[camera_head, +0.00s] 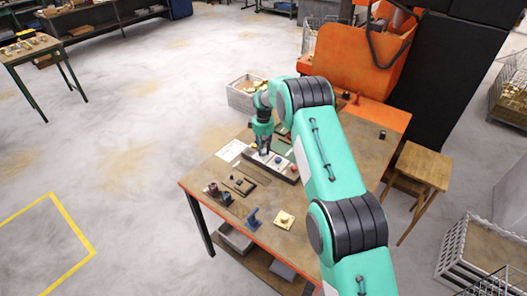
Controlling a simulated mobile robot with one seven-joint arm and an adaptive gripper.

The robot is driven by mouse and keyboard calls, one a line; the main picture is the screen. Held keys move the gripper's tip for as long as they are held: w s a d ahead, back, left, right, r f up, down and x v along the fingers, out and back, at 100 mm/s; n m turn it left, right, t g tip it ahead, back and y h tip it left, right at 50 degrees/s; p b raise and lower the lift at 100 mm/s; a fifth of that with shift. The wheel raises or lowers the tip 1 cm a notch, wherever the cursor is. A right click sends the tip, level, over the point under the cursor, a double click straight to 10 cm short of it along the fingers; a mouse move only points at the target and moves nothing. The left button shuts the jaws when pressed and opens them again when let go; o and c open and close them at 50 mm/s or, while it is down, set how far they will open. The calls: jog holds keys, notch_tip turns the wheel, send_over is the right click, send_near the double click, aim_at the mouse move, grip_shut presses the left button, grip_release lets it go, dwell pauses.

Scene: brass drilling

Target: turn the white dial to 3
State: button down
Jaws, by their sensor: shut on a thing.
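Small dark and blue knobs (278,160) stand on the panel to the right of the gripper.
The brown workbench (232,173) also carries a white sheet (231,151), a dark block (239,183), a blue stand (253,219) and a cream plate with a knob (284,220). A grey crate (241,99) stands behind it. A wooden stool (423,166) is at right.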

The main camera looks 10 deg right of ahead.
aim_at(264, 150)
jog(key=m, duration=0.2)
jog(key=m+b, duration=0.1)
jog(key=m, duration=0.2)
jog(key=shift+w+a+r, duration=0.15)
jog(key=shift+w+r, duration=0.05)
jog(key=m, duration=0.3)
jog(key=shift+w+r+m+b, duration=0.2)
jog(key=shift+m+b, duration=0.1)
jog(key=shift+m, duration=0.7)
jog(key=shift+d+r, duration=0.1)
jog(key=shift+d, duration=0.1)
jog(key=c, duration=1.7)
grip_release()
jog(key=shift+o, duration=1.3)
jog(key=shift+f, duration=0.2)
jog(key=shift+s+f, duration=0.15)
notch_tip(264, 150, up, 12)
